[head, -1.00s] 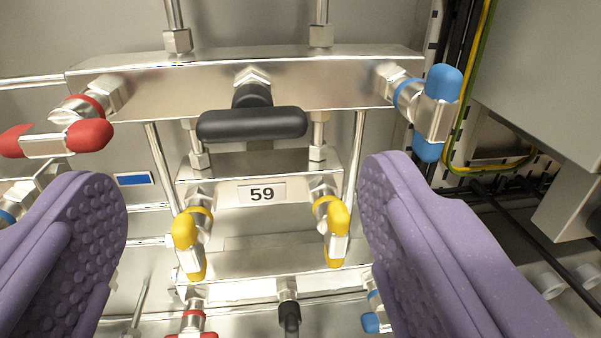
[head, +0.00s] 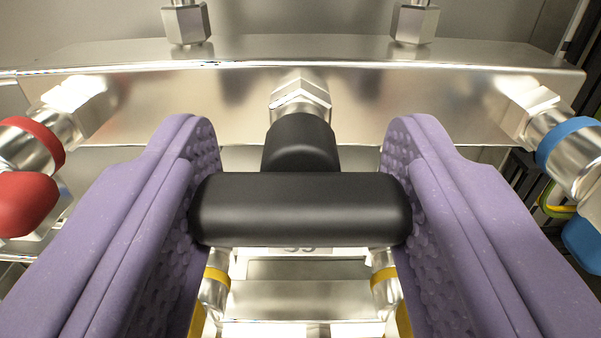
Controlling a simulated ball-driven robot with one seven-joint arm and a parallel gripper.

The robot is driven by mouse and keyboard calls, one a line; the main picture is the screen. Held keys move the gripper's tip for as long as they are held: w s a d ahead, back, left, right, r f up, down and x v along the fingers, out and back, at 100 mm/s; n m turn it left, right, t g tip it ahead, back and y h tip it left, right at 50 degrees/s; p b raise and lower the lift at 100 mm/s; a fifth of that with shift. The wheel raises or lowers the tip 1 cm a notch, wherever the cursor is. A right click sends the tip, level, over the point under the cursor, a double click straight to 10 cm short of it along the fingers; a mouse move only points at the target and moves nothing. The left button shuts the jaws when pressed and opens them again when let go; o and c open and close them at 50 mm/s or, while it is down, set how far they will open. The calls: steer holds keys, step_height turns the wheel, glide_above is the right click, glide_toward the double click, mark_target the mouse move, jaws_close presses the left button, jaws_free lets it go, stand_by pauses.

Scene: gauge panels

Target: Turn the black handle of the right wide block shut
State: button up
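The black handle (head: 300,209) is a thick horizontal bar on a short black stem, in the middle of the head view. It lies crosswise in front of the wide metal block (head: 420,105), joined to it by a hex fitting. My gripper (head: 300,190) has its two purple padded fingers on either side of the handle, one at each end. The pads are at or very near the handle's ends. Whether both pads press on it cannot be told for certain. The handle hides part of the number plate below.
A red handle (head: 28,205) is at the left, outside my left finger. A blue handle (head: 583,246) is at the right, outside my right finger. Yellow-ringed valves (head: 216,276) sit below, behind the fingers. Pipes with hex nuts (head: 186,22) rise above the block.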

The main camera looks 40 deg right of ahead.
steer(key=shift+m, duration=0.3)
steer(key=m, duration=0.3)
steer(key=shift+m, duration=0.4)
steer(key=m+b, duration=0.2)
steer(key=m, duration=0.2)
steer(key=shift+f, duration=0.1)
steer(key=m+b, duration=0.2)
steer(key=m, duration=0.3)
steer(key=shift+f+m+b, duration=0.1)
steer(key=shift+m+b, duration=1.25)
steer(key=shift+m, duration=1.05)
steer(key=o, duration=1)
steer(key=shift+o, duration=0.2)
